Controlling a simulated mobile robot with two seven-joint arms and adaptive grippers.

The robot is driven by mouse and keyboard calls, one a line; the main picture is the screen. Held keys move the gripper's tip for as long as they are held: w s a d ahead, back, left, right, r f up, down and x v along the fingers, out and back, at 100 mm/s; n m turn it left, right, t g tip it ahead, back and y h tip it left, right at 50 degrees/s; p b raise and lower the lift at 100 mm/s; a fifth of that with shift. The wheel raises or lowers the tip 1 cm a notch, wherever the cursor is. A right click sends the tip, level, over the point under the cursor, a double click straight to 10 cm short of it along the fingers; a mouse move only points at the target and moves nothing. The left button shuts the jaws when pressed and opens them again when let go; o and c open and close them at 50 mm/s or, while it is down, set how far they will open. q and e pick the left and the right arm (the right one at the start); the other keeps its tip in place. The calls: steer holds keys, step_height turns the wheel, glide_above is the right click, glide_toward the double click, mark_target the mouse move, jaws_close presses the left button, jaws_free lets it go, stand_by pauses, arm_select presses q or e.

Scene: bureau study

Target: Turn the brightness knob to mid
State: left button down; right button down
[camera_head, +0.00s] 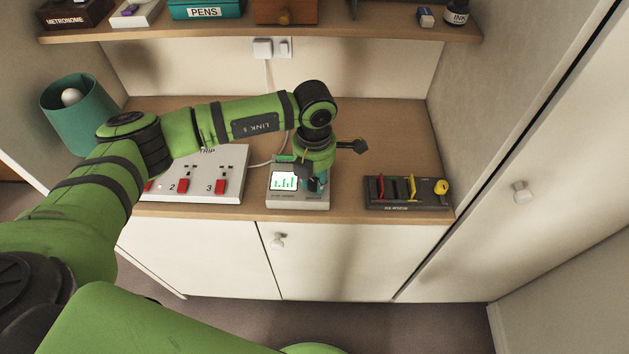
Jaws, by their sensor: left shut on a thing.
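A small pale device (285,199) with a lit screen (284,181) showing green bars stands on the desk, just left of the picture's middle. My left gripper (317,186) points down over the right part of this device, beside the screen. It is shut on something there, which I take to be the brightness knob. The gripper hides the knob and its pointer, so its setting cannot be read. My right gripper is not in view.
A switch panel (228,186) with red switches numbered 2 and 3 lies left of the device, partly under my left arm. A dark panel (408,204) with red and yellow levers and a yellow knob (441,187) lies to the right. A teal lamp (78,117) and a shelf (346,32) are nearby.

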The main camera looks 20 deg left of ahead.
mark_target(314, 182)
arm_select(q)
steer(key=m+b, duration=0.2)
steer(key=b, duration=0.1)
steer(key=m+b, duration=0.2)
steer(key=b, duration=0.1)
steer(key=m+b, duration=0.2)
steer(key=b, duration=0.1)
steer(key=shift+f, duration=0.3)
steer(key=shift+r+m+b, duration=0.25)
steer(key=shift+m+b, duration=1.05)
steer(key=shift+b, duration=0.1)
steer(key=c, duration=0.9)
jaws_free()
steer(key=shift+c, duration=0.2)
steer(key=shift+r, duration=0.1)
step_height(314, 182, up, 12)
